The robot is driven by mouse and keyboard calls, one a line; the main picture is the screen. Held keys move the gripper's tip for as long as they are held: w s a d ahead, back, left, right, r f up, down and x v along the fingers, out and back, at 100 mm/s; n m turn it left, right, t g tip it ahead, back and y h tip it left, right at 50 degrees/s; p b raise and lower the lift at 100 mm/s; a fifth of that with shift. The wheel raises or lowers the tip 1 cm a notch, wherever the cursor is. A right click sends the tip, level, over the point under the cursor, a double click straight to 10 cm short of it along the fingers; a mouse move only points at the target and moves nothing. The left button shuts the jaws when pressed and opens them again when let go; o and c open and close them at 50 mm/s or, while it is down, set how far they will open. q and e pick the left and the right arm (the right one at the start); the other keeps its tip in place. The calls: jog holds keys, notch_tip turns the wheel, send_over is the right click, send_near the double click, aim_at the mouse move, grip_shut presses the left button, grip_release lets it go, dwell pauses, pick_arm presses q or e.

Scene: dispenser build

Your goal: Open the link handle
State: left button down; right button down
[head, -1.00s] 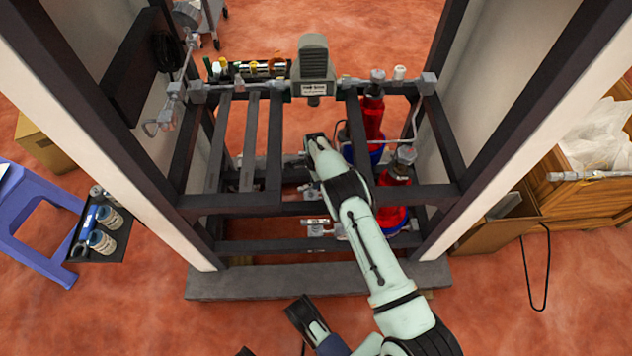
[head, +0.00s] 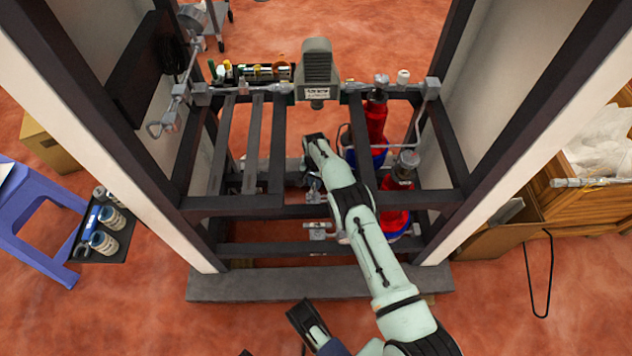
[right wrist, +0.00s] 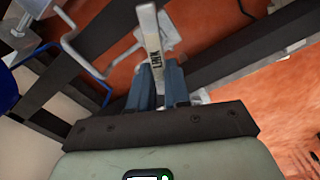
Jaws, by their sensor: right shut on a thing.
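The link handle (right wrist: 152,32) is a pale, flat bar marked LINK. In the right wrist view it rises between the two blue-grey fingers of my right gripper (right wrist: 158,80), which are shut on it. In the head view my right gripper (head: 313,186) is below the wrist, inside the dark frame, and mostly hidden by my own arm. The handle cannot be made out clearly there.
The dark frame (head: 262,205) has bars around my right arm. Red bottles (head: 376,120) stand close to its right. A grey boxy device (head: 318,68) sits on the rear bar. Thin metal tubing (right wrist: 82,48) runs near the handle. A purple stool (head: 35,205) stands far left.

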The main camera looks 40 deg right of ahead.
jog(key=shift+w+n, duration=0.1)
jog(key=shift+n, duration=0.4)
jog(key=c, duration=1.1)
grip_release()
pick_arm(q)
jog(key=w+r+t+p, duration=0.2)
jog(key=w+r+p, duration=0.1)
jog(key=w, duration=0.4)
jog(key=shift+d+r+m+t+p, duration=0.35)
jog(key=shift+d+r, duration=0.1)
jog(key=shift+r, duration=0.15)
pick_arm(e)
notch_tip(320, 180, up, 14)
jog(key=shift+f, duration=0.25)
jog(key=shift+a, duration=0.1)
